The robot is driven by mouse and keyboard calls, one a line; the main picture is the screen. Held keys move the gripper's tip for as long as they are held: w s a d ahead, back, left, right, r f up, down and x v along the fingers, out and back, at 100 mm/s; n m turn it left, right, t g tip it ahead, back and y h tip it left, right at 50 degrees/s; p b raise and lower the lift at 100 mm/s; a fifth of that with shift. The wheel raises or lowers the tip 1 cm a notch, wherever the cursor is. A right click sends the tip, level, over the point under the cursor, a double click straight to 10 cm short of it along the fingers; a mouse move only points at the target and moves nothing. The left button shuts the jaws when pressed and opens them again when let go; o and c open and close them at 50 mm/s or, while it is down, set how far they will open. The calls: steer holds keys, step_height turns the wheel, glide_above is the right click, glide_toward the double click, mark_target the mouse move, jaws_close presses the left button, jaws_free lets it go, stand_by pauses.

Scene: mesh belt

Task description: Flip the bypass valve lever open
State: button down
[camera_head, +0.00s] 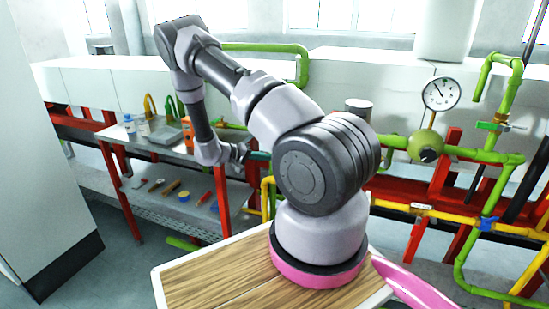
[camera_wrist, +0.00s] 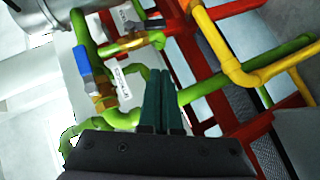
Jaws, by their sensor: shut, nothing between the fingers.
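My gripper (camera_wrist: 158,78) is shut and empty, its two teal fingers together; in the head view its teal tip (camera_head: 260,155) shows just left of my arm's base. In the wrist view, a blue valve lever (camera_wrist: 89,62) sits on a brass valve body (camera_wrist: 103,95) on green pipe, left of the fingers and apart from them in the picture. White tags hang by both valves, too small to read. I cannot tell which lever is the bypass one.
A steel bench (camera_head: 170,150) with bottles and tools stands at the left. A pressure gauge (camera_head: 440,93), a green-handled valve (camera_head: 500,124) and a blue-handled valve (camera_head: 488,223) are at the right. Red frame bars and yellow pipe (camera_wrist: 228,60) lie close to the fingers' right.

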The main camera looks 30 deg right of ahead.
steer(key=shift+v, duration=1.15)
steer(key=shift+f, duration=0.15)
